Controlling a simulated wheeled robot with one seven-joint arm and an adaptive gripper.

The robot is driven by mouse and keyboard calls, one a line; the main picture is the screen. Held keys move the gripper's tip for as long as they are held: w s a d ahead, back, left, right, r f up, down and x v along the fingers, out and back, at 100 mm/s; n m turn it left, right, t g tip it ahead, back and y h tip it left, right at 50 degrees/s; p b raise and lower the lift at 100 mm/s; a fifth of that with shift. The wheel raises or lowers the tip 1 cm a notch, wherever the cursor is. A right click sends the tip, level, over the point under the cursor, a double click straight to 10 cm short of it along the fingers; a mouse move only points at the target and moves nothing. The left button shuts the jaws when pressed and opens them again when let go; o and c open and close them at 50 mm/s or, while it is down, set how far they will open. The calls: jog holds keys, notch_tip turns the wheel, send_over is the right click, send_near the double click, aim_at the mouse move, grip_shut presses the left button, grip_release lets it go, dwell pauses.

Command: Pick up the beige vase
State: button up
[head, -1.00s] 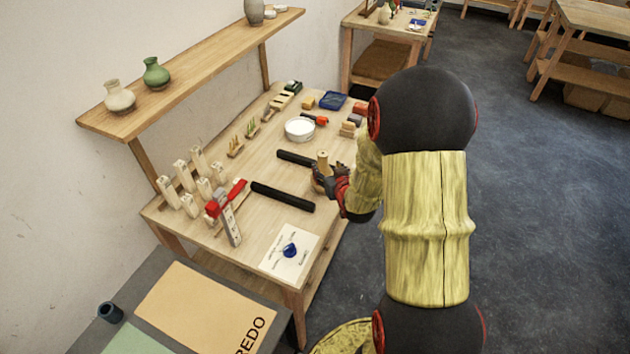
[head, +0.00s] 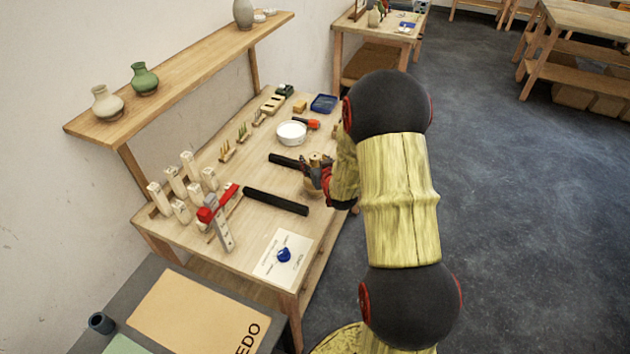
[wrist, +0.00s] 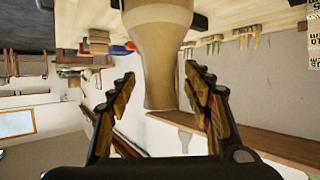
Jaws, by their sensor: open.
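A beige vase (head: 316,158) stands on the workbench at its right edge, partly hidden by my gripper in the head view. In the wrist view, which is upside down, the vase (wrist: 158,45) fills the upper middle, its narrower part toward me. My gripper (head: 324,174) is beside it at the bench edge. In the wrist view my gripper (wrist: 160,85) is open, one finger on each side of the narrower part. A gap shows on both sides, so the fingers look apart from the vase.
Black bars (head: 276,201) lie on the workbench (head: 200,245) near the vase. A white bowl (head: 291,132) stands behind it. A red clamp-like tool (head: 218,203) and pale blocks (head: 175,181) are at left. A wall shelf (head: 185,85) holds a cream vase (head: 107,103) and a green vase (head: 145,78).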

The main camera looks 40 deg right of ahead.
jog(key=shift+c, duration=0.4)
jog(key=c, duration=1.1)
jog(key=shift+r, duration=0.1)
grip_shut()
